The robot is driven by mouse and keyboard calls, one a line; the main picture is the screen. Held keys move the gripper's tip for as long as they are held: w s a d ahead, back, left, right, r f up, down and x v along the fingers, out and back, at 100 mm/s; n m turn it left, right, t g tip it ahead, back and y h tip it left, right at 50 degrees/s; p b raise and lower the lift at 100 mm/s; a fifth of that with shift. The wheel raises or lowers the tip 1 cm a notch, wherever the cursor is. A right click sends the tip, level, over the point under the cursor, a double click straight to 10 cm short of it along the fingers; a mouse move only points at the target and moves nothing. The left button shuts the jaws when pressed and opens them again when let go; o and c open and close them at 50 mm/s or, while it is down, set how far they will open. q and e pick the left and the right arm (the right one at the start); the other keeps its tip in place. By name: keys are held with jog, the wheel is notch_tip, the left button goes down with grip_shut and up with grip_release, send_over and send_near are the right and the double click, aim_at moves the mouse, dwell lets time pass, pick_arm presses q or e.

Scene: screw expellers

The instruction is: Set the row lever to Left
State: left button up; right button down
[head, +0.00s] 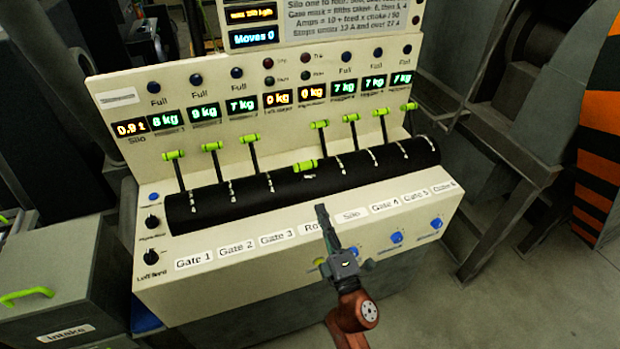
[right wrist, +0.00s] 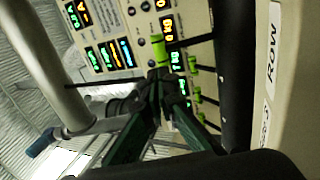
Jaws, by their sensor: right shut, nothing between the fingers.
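The row lever's green handle (head: 305,166) sits low in front of the black drum, above the "Row" label (head: 312,229). It stands lower than the other lever handles, and its stem is hard to see. My right gripper (head: 322,210) is shut and empty, in front of the panel between the "Row" and "Silo" labels, below the handle in the picture. In the right wrist view, the shut fingers (right wrist: 160,78) point toward a green handle (right wrist: 160,52) just past the tips. I cannot tell which lever that is or whether they touch. My left gripper is not in view.
Other green-handled levers stand upright along the black drum (head: 240,192), including Gate 3 (head: 248,139) on the left and Silo (head: 319,125) on the right. Weight displays line the back panel. Blue knobs (head: 397,237) sit on the front face. A grey intake box (head: 60,270) stands at left.

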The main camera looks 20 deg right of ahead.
aim_at(306, 169)
jog(key=x, duration=1)
jog(key=shift+w+r+p, duration=0.1)
jog(key=shift+w+p, duration=0.1)
jog(key=shift+p, duration=0.15)
